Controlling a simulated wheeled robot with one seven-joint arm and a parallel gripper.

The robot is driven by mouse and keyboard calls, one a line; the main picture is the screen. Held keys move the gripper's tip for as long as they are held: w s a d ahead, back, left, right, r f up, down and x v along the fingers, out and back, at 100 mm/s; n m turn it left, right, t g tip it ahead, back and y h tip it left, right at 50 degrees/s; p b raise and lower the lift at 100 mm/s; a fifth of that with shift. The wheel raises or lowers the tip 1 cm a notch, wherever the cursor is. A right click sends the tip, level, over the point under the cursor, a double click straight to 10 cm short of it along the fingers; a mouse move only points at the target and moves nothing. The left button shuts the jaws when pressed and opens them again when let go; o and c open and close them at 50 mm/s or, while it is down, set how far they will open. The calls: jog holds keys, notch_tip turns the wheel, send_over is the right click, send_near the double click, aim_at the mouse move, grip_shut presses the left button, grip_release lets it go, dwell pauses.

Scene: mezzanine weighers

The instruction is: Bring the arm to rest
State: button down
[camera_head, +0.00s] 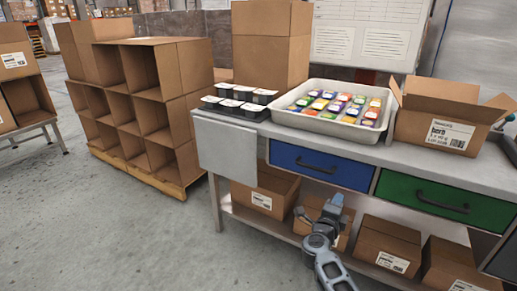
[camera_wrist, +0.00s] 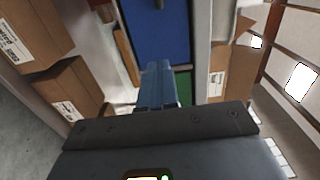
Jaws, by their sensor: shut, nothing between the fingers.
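My gripper (camera_head: 336,201) is in front of the workbench (camera_head: 214,149), low, before the shelf below the drawers. Its closed fingers also show in the wrist view (camera_wrist: 158,82), pressed together with nothing between them. In the wrist view the fingers point toward the blue drawer (camera_wrist: 160,30) and the green drawer (camera_wrist: 183,85). My arm reaches up from the bottom of the head view, bent at a joint. I cannot tell whether the gripper touches the bench or the boxes behind it.
On the bench stand a grey tray (camera_head: 332,127) of colourful packs, black containers (camera_head: 233,107) and an open carton (camera_head: 436,116). Several cartons (camera_head: 388,244) lie on the shelf below. Stacked cardboard bins (camera_head: 150,110) stand on a pallet at left. The floor (camera_head: 90,230) at front left is clear.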

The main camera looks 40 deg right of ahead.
jog(key=s+a+r+n+t+y+p, duration=0.15)
jog(key=s+a+n+t+y, duration=0.35)
jog(key=s+a+n, duration=0.65)
jog(key=s+a+r+n+t+y+b, duration=0.1)
jog(key=s+a+r+n+t+y, duration=0.25)
jog(key=s+a+n+t, duration=0.75)
jog(key=s+a+r+n+g+y, duration=0.3)
jog(key=s+a+r+n+y, duration=0.1)
jog(key=a, duration=0.4)
jog(key=s+a+r+n+g+y+p, duration=0.1)
jog(key=s+a+r+n+g+y, duration=0.3)
jog(key=a, duration=0.4)
jog(key=shift+s+r+n, duration=0.75)
jog(key=shift+s+r, duration=0.15)
jog(key=shift+s, duration=0.3)
jog(key=shift+d+y, duration=0.15)
jog(key=shift+y, duration=0.1)
